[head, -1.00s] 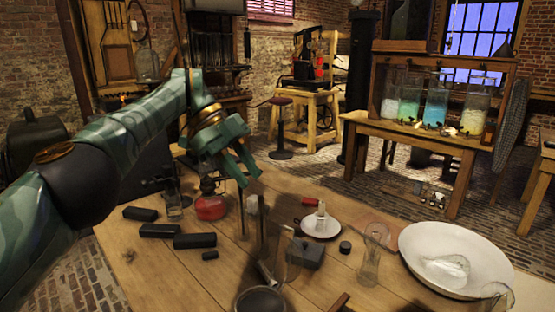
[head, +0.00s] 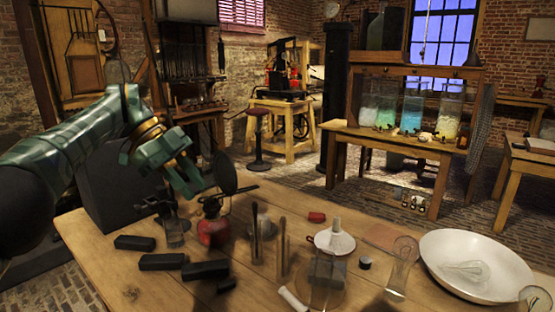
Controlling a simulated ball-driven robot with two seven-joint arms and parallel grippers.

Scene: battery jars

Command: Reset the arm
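My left arm comes in from the left, with its green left gripper (head: 192,182) in the air over the left back part of the wooden table. Its two fingers point down and to the right, look a little apart, and have nothing visible between them. The gripper is close in the picture to a dark round disc (head: 224,172) and a red burner (head: 212,233); I cannot tell the exact gap. My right gripper is not in view. Glass battery jars with pale green, blue and yellowish contents, such as the blue jar (head: 411,112), stand on a bench at the back.
The wooden table (head: 105,262) carries several black blocks (head: 162,262), upright rods (head: 283,245), a candle on a white dish (head: 336,243), a glass vessel (head: 402,265) and a wide white bowl (head: 450,245).

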